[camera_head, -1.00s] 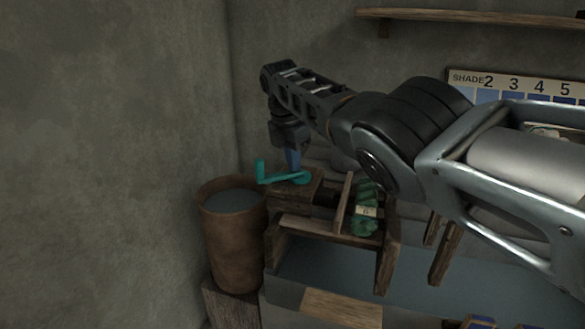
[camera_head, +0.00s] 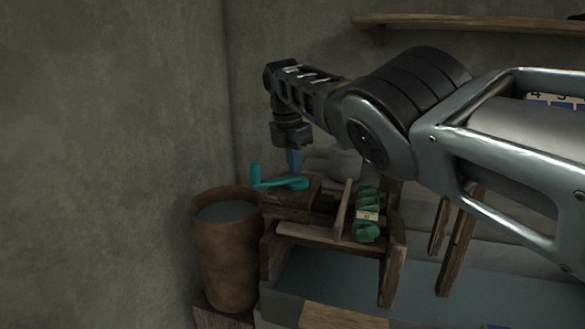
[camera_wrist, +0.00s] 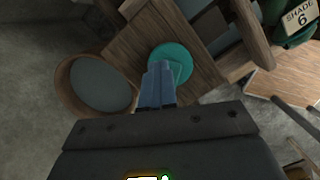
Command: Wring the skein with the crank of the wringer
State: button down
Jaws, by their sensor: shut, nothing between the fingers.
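The teal crank (camera_head: 270,184) lies flat on top of the wooden wringer block (camera_head: 290,199), its upright handle at the left end and its round hub at the right. In the wrist view the crank's round teal part (camera_wrist: 178,55) shows just beyond the fingertips. My gripper (camera_head: 295,172) points down over the hub end, shut with nothing in it. In the wrist view its blue fingers (camera_wrist: 157,72) cover part of the crank; I cannot tell whether they touch it. The green skein (camera_head: 367,228), with a pale tag, hangs on the wringer frame to the right.
A brown bucket (camera_head: 226,260) of grey liquid stands left of the wringer, close to the wall. A blue-grey trough (camera_head: 330,282) lies below in front. A grey round pot (camera_head: 345,163) stands behind. A wooden shelf (camera_head: 460,22) is on the back wall. My arm covers the right side.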

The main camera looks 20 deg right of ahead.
jog(key=shift+s+d+f+b, duration=0.1)
jog(key=shift+d+f+b, duration=0.15)
jog(key=shift+d, duration=0.3)
jog(key=shift+d+f+b, duration=0.2)
jog(key=shift+d+f, duration=0.05)
jog(key=shift+d, duration=0.3)
jog(key=shift+d+r+p, duration=0.2)
jog(key=shift+d+p, duration=0.15)
jog(key=shift+p, duration=0.35)
jog(key=shift+d+r+p, duration=0.1)
jog(key=shift+d+p, duration=0.45)
jog(key=shift+p, duration=0.4)
jog(key=shift+d+r+p, duration=0.2)
jog(key=shift+d+p, duration=0.05)
jog(key=shift+p, duration=0.45)
jog(key=p, duration=0.1)
jog(key=d+p, duration=0.1)
jog(key=shift+s+d+f+p, duration=0.1)
jog(key=shift+s+p, duration=0.2)
jog(key=shift+d+f+b, duration=0.1)
jog(key=shift+f+b, duration=0.05)
jog(key=shift+b, duration=0.25)
